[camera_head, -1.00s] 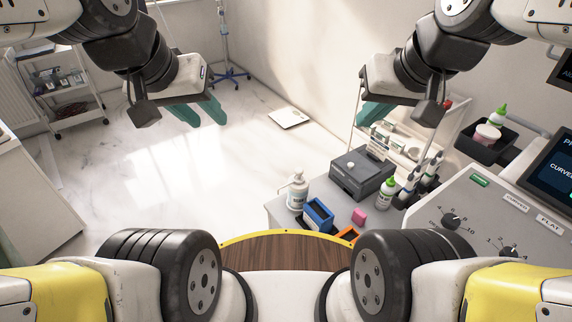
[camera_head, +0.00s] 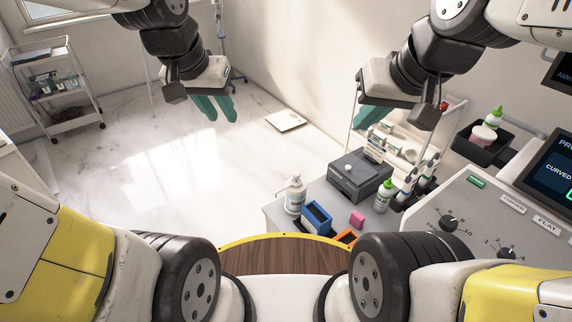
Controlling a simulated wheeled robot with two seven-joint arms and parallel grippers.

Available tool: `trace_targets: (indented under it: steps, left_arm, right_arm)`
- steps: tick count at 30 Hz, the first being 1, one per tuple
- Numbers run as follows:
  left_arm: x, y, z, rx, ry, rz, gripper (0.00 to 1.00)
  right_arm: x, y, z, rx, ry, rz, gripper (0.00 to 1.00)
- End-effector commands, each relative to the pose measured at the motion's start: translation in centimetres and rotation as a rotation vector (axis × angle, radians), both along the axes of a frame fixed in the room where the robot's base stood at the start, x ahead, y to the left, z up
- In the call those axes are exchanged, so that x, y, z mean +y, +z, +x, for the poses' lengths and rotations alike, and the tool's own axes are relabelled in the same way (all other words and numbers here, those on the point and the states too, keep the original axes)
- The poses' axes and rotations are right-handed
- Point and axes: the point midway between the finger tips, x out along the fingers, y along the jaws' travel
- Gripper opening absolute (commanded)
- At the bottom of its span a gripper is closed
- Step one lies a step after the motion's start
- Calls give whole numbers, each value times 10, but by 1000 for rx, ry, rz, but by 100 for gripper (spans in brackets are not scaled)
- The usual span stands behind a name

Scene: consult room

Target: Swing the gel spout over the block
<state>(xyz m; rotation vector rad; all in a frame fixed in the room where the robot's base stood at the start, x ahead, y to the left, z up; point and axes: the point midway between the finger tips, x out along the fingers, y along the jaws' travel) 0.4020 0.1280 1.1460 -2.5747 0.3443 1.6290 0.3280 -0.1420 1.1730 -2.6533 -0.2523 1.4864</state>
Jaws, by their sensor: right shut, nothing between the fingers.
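The white gel pump bottle (camera_head: 295,197) stands upright on the grey cart top, near its left edge. Its small spout (camera_head: 294,180) seems to point left, away from the pink block (camera_head: 357,218), which lies to the right of the bottle. My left gripper (camera_head: 216,108) hangs up and left of the bottle, well apart from it, with its two teal fingers spread and empty. My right gripper (camera_head: 372,115) is above and right of the bottle, shut and empty; its fingers are partly hidden by its own body.
A blue open box (camera_head: 316,217) sits between bottle and block, with an orange box (camera_head: 346,237) in front. A dark grey box (camera_head: 360,175) and a green-capped bottle (camera_head: 384,196) stand behind. The control panel (camera_head: 470,215) is at right.

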Motion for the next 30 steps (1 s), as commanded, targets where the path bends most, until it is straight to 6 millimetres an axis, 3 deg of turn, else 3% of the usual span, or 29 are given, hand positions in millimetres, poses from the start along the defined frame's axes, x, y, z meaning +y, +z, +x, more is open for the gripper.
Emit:
trace_targets:
  steps: [3, 8, 15, 24, 30]
  left_arm:
    - [-15, -25, 35, 46, -79, 62, 29]
    - [-37, -64, 75, 93, -188, 145, 29]
    - [-79, -141, 123, 155, -368, 273, 29]
    - [-129, -253, 150, 217, -601, 417, 29]
    - [-144, -294, 153, 234, -681, 462, 29]
  right_arm:
    - [0, 0, 0, 0, 0, 0, 0]
    - [0, 0, 0, 0, 0, 0, 0]
    - [0, 0, 0, 0, 0, 0, 0]
    - [0, 0, 0, 0, 0, 0, 0]
    - [0, 0, 0, 0, 0, 0, 0]
